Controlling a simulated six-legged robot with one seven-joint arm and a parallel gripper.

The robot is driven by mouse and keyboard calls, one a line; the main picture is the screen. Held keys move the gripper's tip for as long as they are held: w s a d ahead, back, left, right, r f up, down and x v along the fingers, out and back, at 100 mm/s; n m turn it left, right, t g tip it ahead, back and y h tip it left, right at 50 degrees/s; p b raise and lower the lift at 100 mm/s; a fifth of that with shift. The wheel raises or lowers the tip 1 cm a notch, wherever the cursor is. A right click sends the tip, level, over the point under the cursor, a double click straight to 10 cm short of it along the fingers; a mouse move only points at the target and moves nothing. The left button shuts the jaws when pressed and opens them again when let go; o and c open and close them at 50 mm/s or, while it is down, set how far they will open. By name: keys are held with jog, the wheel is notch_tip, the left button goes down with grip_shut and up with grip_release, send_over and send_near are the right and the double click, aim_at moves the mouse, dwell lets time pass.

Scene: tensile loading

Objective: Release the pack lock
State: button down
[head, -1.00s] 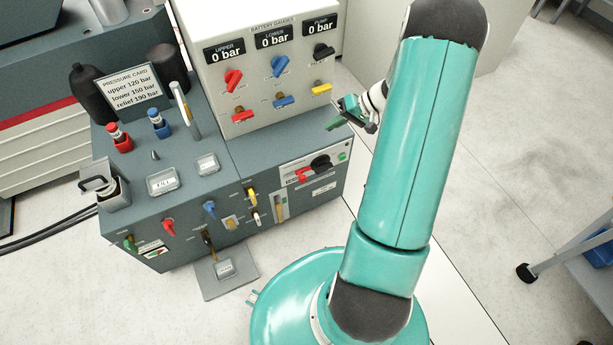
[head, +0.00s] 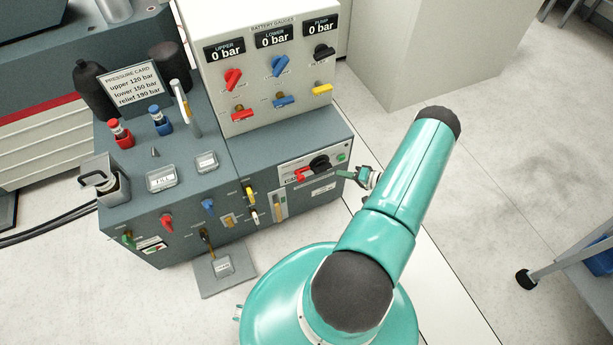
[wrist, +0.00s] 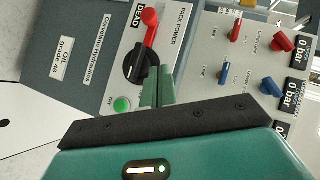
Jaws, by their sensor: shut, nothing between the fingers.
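The pack power panel (head: 316,167) is on the front of the grey cabinet. It carries a black rotary knob (head: 320,162) with a red part (head: 301,174) at its left. In the wrist view the black knob (wrist: 141,66) has a red, round-ended lever (wrist: 151,24) across it, beside a DEAD label (wrist: 137,22). I cannot tell which part is the lock. My gripper (head: 347,174) is shut and empty, just right of the panel. In the wrist view its green fingertips (wrist: 157,82) lie close to the knob's edge and hide some of it; contact is unclear.
A green button (wrist: 121,104) sits beside the knob. The gauge box (head: 270,60) with red, blue, black and yellow controls rises above the cabinet. Several levers (head: 209,208) line the front to the left. Floor to the right is clear up to a cart (head: 570,260).

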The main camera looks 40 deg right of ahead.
aim_at(321, 171)
jog(key=shift+s+f+h, duration=0.15)
jog(key=shift+f+h, duration=0.15)
jog(key=shift+f, duration=0.3)
jog(key=x, duration=1)
jog(key=shift+a+r, duration=0.1)
jog(key=shift+r, duration=0.05)
jog(key=shift+w+a+f, duration=0.3)
jog(key=shift+a+f, duration=0.15)
jog(key=shift+a, duration=0.35)
jog(key=shift+w+a+f, duration=0.3)
jog(key=shift+a+f, duration=0.15)
jog(key=shift+a, duration=0.35)
